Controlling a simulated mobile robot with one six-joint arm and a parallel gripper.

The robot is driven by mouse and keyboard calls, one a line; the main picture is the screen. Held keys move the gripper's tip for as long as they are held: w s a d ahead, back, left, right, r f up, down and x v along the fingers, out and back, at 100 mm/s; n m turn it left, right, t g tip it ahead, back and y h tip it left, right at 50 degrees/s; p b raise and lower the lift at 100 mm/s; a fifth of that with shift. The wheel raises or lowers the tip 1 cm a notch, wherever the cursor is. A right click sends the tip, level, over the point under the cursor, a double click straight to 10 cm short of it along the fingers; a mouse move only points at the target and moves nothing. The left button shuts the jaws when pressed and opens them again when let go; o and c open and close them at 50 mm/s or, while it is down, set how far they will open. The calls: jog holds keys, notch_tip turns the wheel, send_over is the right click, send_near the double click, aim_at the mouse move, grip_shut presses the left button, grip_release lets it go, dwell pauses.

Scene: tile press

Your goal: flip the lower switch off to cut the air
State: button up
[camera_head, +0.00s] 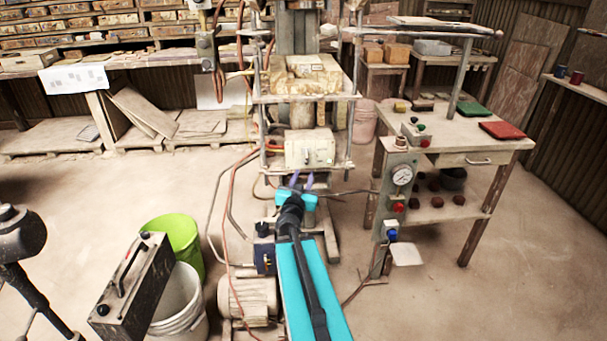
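A narrow upright grey panel (384,217) stands at the left front leg of the work table. It carries a round dial gauge (402,176), a red switch (398,207) below it and a blue switch (391,234) lowest down. Which way the switches are set is too small to tell. My gripper (303,180) is in the middle of the view, left of the panel and apart from it. Its two fingers stand apart with nothing seen between them, in front of the press's pale control box (310,150).
The press frame (354,120) stands behind my gripper. The work table (460,133) holds a red tile (502,130) and a green pad (474,109). Hoses, a motor (248,298), a green bucket (180,238) and a white bucket (180,300) crowd the left. Floor at front right is clear.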

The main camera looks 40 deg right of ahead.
jog(key=shift+w+d+f+b, duration=0.1)
jog(key=shift+w+d+b, duration=0.05)
jog(key=shift+b, duration=0.95)
jog(key=shift+x, duration=2.75)
